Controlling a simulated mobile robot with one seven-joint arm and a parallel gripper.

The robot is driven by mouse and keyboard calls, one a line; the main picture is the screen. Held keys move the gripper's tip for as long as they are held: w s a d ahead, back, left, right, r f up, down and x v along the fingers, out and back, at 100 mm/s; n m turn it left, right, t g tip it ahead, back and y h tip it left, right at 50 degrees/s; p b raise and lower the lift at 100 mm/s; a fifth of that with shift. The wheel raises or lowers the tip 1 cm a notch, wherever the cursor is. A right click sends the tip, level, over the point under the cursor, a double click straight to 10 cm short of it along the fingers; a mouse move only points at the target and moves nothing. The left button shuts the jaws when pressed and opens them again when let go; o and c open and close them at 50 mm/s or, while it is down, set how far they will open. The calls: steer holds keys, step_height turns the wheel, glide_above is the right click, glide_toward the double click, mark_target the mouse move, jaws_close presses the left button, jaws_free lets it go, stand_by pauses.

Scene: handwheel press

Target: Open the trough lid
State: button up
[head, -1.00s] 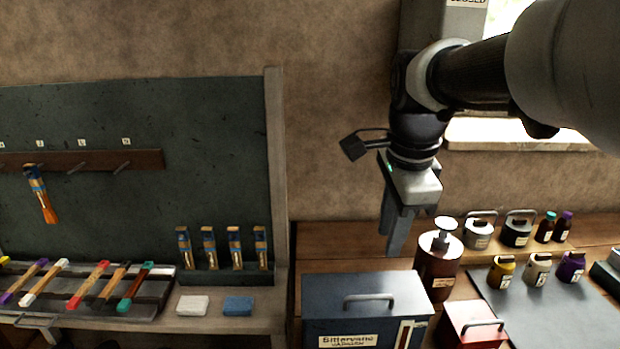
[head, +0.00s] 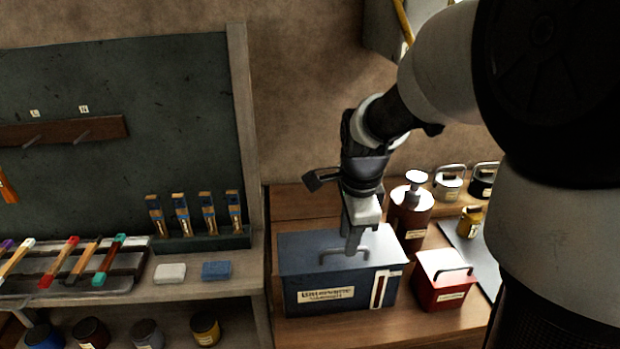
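The trough is a dark blue-grey box (head: 290,291) with a cream label on its front. Its flat lid (head: 300,245) lies closed on top and carries a grey bar handle (head: 330,254). My gripper (head: 352,247) points down over the lid, with its fingertips at the right part of the handle. The fingers overlap in this view and cover part of the handle, so I cannot tell whether they are apart or closed on it.
A brown pump bottle (head: 408,217) stands close behind the trough's right side. A red box (head: 441,287) with a handle is to its right. A shelf unit's upright post (head: 249,150) rises at left. Bare wood (head: 345,318) shows in front.

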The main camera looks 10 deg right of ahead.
steer(key=shift+w+f, duration=0.2)
steer(key=shift+f, duration=0.9)
jaws_close()
steer(key=shift+w+r, duration=0.15)
